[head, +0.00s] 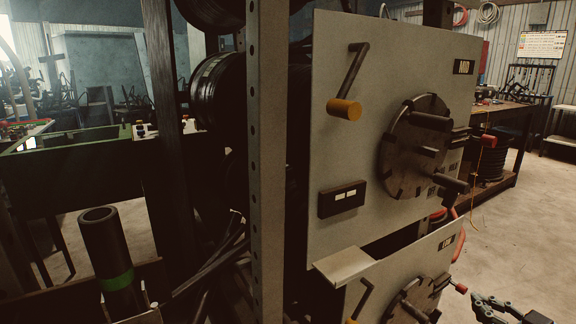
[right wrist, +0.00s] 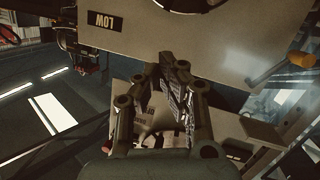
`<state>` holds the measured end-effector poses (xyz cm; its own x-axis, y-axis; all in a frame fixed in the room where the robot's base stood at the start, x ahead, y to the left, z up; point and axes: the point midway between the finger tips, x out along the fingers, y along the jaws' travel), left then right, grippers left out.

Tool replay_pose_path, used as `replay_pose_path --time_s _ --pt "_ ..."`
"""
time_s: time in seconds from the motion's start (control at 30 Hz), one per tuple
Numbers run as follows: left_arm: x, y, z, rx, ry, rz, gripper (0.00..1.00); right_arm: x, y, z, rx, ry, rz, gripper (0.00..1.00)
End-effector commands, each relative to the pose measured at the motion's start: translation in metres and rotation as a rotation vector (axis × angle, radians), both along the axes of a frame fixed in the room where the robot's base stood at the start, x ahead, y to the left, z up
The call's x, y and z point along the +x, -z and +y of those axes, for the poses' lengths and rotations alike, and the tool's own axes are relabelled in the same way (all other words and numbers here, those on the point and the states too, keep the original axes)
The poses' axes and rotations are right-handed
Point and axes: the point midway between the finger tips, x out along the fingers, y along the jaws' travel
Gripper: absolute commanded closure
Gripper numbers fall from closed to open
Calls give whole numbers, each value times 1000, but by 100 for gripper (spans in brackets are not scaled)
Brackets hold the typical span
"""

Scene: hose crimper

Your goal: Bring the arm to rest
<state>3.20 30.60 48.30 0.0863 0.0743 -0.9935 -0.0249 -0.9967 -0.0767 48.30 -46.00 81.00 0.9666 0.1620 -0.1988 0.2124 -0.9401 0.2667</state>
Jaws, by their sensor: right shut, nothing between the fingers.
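My right gripper (head: 480,302) is at the bottom right of the head view, partly cut off by the lower edge. It lies to the right of the lower grey panel (head: 436,262), near a red knob (head: 460,288). I cannot tell from the head view whether it touches anything. My left gripper is not in view.
The upper grey panel (head: 345,225) carries a crank with an orange grip (head: 344,109) and a round disc with protruding pins (head: 416,146). A metal post (head: 267,160) stands to its left. A workbench (head: 500,117) stands behind at right. The floor at right (head: 525,220) is mostly clear.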

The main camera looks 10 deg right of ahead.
Motion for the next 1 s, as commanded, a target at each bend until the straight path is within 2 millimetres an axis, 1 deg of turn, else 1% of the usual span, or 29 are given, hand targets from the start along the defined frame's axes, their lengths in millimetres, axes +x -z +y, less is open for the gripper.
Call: replay_pose_path --time_s 0.03,0.07,0.1,0.17,0.2,0.27,0.3,0.37,0.4,0.47,0.5,0.57,0.6,0.7,0.8,0.9,1.0 --pt "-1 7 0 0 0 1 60 -23 42 8 27 45 67 100" --pt "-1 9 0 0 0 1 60 -36 63 12 39 73 106 100" --pt "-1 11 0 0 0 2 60 -55 91 18 54 108 161 100" --pt "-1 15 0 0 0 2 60 -85 130 28 74 158 244 100" --pt "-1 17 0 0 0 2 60 -106 155 35 83 190 300 100" --pt "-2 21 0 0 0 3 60 -140 191 47 98 235 388 100" --pt "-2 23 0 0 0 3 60 -164 213 56 106 263 449 100" --pt "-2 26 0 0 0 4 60 -200 245 71 116 302 541 100" --pt "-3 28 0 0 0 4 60 -227 264 82 122 327 607 100" --pt "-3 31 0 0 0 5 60 -266 290 99 128 359 705 100" --pt "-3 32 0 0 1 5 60 -292 305 110 130 378 772 100" --pt "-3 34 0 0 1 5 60 -330 324 127 131 401 870 100" --pt "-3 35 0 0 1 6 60 -353 335 137 127 412 934 100" --pt "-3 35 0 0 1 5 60 -402 352 156 112 430 1085 100" --pt "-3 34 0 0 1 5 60 -438 359 155 69 431 1209 100" --pt "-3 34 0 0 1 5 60 -454 361 155 30 410 1280 100" --pt "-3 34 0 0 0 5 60 -456 361 155 9 390 1290 100"
